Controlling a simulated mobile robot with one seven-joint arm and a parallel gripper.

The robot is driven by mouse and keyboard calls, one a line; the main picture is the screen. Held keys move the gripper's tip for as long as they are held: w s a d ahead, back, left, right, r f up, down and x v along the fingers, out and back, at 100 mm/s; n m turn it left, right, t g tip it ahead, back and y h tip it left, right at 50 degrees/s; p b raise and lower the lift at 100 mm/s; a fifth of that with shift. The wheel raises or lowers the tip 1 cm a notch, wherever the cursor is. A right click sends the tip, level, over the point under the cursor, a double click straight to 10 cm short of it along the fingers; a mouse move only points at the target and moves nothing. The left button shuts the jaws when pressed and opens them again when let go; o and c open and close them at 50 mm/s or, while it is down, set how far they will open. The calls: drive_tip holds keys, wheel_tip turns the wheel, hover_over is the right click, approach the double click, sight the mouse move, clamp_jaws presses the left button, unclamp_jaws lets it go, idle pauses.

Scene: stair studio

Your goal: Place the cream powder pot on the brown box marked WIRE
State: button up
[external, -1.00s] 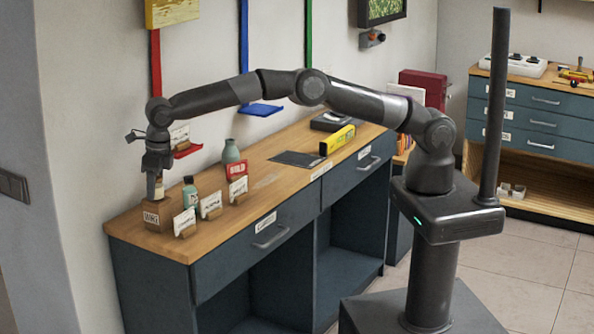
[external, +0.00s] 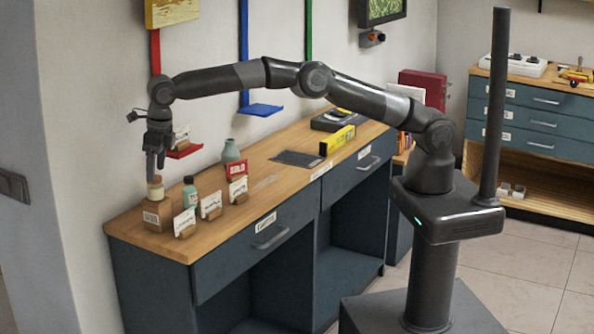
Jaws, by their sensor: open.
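The brown box marked WIRE (external: 156,215) stands at the left end of the wooden counter in the external view. The cream powder pot (external: 155,190) sits upright on top of it. My gripper (external: 155,176) is open, pointing down just above the pot. Its fingertips are small and dark, and I cannot tell whether they still flank the pot's top.
A teal bottle (external: 190,191) and several white cards on wooden holders (external: 185,222) stand close to the right of the box. A green vase (external: 231,152) and a red box (external: 236,170) are further back. A red wall shelf (external: 186,150) is behind the arm.

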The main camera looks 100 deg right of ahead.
sight(161, 178)
drive_tip(key=r, duration=0.4)
drive_tip(key=s+r, duration=0.1)
drive_tip(key=r, duration=0.1)
drive_tip(key=shift+a, duration=0.2)
drive_tip(key=s+a+r+m+t, duration=0.1)
drive_tip(key=s+r+m, duration=0.6)
drive_tip(key=s+r, duration=0.45)
drive_tip(key=s+d+r+m+t, duration=0.1)
drive_tip(key=s+r+m, duration=0.6)
drive_tip(key=s, duration=0.6)
drive_tip(key=s+d+f+m+t, duration=0.1)
drive_tip(key=s+d+m, duration=0.1)
drive_tip(key=s+m, duration=0.5)
drive_tip(key=s+d+f+m, duration=0.1)
drive_tip(key=s+m, duration=0.2)
drive_tip(key=s, duration=0.8)
drive_tip(key=s+d+f+m+t, duration=0.1)
drive_tip(key=s+f+m, duration=0.6)
drive_tip(key=s, duration=0.6)
wheel_tip(161, 178, down, 2)
drive_tip(key=shift+s+d+m+y, duration=0.15)
drive_tip(key=shift+s+m+y, duration=0.15)
drive_tip(key=shift+s+y, duration=0.1)
